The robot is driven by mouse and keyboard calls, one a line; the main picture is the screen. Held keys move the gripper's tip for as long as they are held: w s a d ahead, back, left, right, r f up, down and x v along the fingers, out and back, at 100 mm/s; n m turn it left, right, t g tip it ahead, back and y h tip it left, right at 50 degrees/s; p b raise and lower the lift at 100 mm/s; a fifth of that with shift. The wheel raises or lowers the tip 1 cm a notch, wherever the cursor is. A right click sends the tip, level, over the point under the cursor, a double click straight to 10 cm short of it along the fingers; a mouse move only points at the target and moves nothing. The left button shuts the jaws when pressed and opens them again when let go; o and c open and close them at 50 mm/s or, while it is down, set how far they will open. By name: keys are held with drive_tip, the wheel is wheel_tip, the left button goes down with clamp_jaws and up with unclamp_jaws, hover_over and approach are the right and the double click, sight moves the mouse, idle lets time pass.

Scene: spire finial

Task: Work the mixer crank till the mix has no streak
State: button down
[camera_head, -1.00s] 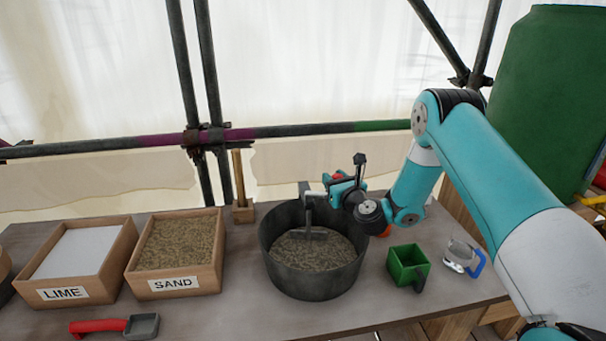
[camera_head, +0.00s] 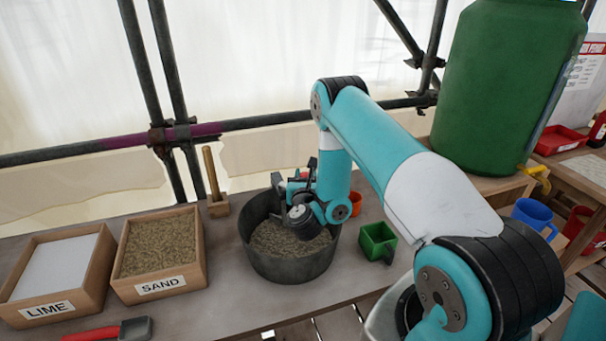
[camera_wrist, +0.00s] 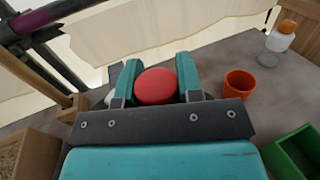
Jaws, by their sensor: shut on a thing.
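The dark grey mixer tub (camera_head: 290,268) stands on the bench in the head view, holding a grey-brown, grainy mix (camera_head: 268,240). My wrist covers part of the mix, so I cannot tell whether streaks show. My gripper (camera_head: 284,186) is over the back part of the tub. In the wrist view, its teal fingers (camera_wrist: 156,82) are shut on the red crank knob (camera_wrist: 156,87), one finger on each side. The crank arm and paddle below are hidden by my wrist and gripper.
Boxes of lime (camera_head: 60,262) and sand (camera_head: 160,245) stand left of the tub. A red-handled scoop (camera_head: 110,331) lies in front. A green box (camera_head: 377,241) and an orange cup (camera_wrist: 239,84) stand to the right. A wooden post (camera_head: 211,172) stands behind, near scaffold poles.

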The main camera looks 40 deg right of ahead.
drive_tip(key=shift+d, duration=0.1)
drive_tip(key=c, duration=0.8)
unclamp_jaws()
drive_tip(key=shift+s+f, duration=0.1)
